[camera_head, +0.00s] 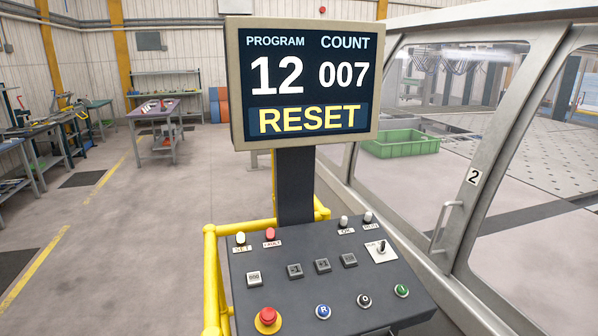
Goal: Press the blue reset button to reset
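The blue reset button (323,311), marked R, sits near the front edge of the dark sloped control panel (300,283). To its right are a black button (364,300) marked O and a green button (401,291). To its left is a red mushroom button (268,316) on a yellow base. Above the panel, a screen (305,80) reads PROGRAM 12, COUNT 007 and RESET in yellow. Neither of my grippers is in view, and nothing covers the blue button.
A yellow rail (211,275) runs along the panel's left side. The machine's framed glass door (480,170) stands at the right, with a green crate (400,143) behind glass. Workbenches (157,115) stand back left. Floor at left is mostly clear.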

